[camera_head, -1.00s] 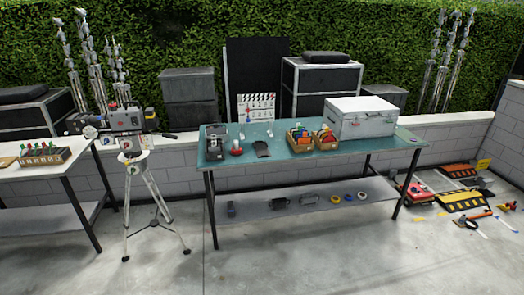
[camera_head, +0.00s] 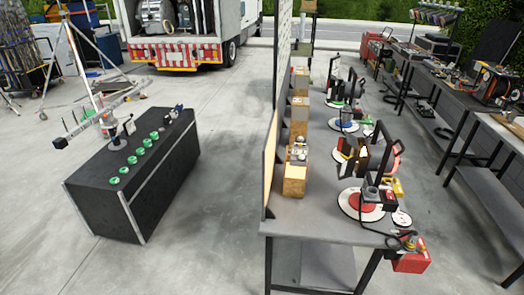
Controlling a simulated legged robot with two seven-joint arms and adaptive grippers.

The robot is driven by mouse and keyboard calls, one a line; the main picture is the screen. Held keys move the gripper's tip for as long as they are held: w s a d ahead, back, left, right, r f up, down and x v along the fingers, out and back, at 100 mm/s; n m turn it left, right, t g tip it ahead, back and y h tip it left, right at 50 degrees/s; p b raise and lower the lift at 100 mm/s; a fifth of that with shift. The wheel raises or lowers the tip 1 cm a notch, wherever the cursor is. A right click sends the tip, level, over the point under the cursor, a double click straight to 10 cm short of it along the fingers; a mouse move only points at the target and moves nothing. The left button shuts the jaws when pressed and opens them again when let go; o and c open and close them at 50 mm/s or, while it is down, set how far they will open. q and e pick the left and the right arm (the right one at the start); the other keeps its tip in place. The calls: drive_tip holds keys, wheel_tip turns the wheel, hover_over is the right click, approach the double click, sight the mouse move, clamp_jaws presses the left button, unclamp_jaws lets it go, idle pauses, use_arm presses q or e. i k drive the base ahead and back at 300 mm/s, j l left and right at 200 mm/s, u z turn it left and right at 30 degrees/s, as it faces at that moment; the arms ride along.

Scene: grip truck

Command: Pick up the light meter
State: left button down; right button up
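I cannot make out a light meter for certain in this view. Small devices stand on the grey table (camera_head: 318,232), but they are too small to name surely. A small dark and white item (camera_head: 175,112) sits on the far end of a black case (camera_head: 118,195), and I cannot tell what it is. Neither of my grippers shows.
Several green discs (camera_head: 133,160) lie on the black case. An upright panel (camera_head: 270,160) edges the grey table; a red box (camera_head: 410,262) hangs at its near corner. A truck (camera_head: 178,52) stands behind. Concrete floor (camera_head: 215,180) is open between case and table.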

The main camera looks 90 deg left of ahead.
sight(296, 151)
drive_tip(key=u, duration=2.75)
